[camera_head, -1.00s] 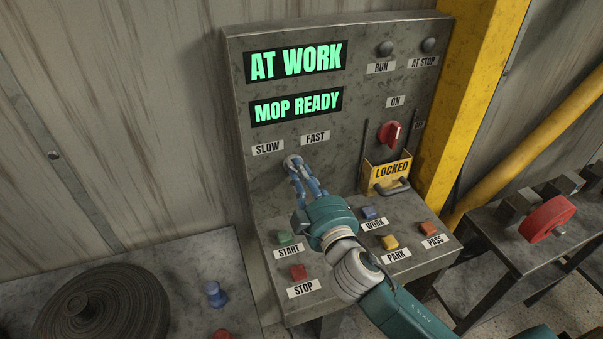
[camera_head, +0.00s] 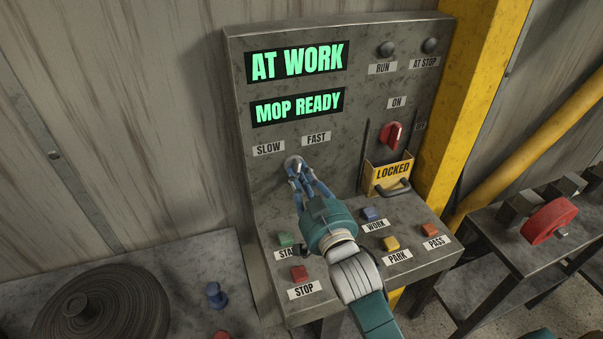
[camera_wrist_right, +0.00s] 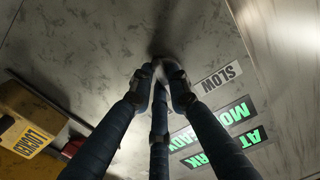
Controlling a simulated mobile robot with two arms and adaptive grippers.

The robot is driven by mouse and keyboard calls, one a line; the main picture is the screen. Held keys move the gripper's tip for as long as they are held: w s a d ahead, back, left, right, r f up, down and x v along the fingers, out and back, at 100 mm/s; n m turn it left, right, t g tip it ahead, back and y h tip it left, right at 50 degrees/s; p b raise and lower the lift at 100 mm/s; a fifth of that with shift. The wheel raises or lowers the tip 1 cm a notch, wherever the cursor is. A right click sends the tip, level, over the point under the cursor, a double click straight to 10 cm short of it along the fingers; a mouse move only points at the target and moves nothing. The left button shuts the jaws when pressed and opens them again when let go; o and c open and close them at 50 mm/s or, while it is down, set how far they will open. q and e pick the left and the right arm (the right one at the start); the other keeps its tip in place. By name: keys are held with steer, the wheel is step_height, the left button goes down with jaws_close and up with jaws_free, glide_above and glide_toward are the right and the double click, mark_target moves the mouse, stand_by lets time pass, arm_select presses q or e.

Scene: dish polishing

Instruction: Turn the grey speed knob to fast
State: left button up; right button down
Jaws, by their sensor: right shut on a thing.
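The grey speed knob (camera_head: 293,163) is on the upright panel, below the SLOW label (camera_head: 268,148) and the FAST label (camera_head: 316,138). My right gripper (camera_head: 297,173) is shut on the knob, its blue fingers around it. In the right wrist view the fingers (camera_wrist_right: 158,75) close together at the panel and hide most of the knob. Which label the knob points to cannot be told. My left gripper is not in view.
Lit displays read AT WORK (camera_head: 298,62) and MOP READY (camera_head: 297,107). A red switch (camera_head: 391,135) sits above a yellow LOCKED guard (camera_head: 388,174). Push buttons, including the blue WORK button (camera_head: 369,214) and red STOP button (camera_head: 299,273), lie close under my right arm.

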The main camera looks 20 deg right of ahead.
steer(key=m+p, duration=0.1)
steer(key=m, duration=0.2)
steer(key=m+p, duration=0.1)
steer(key=m, duration=0.1)
steer(key=shift+a+f+m, duration=0.15)
steer(key=shift+a+m, duration=0.05)
steer(key=shift+m, duration=0.2)
steer(key=shift+p, duration=0.3)
steer(key=c, duration=1.7)
jaws_free()
steer(key=shift+o, duration=0.2)
steer(key=s, duration=1.2)
steer(key=shift+d, duration=0.2)
steer(key=shift+s, duration=0.1)
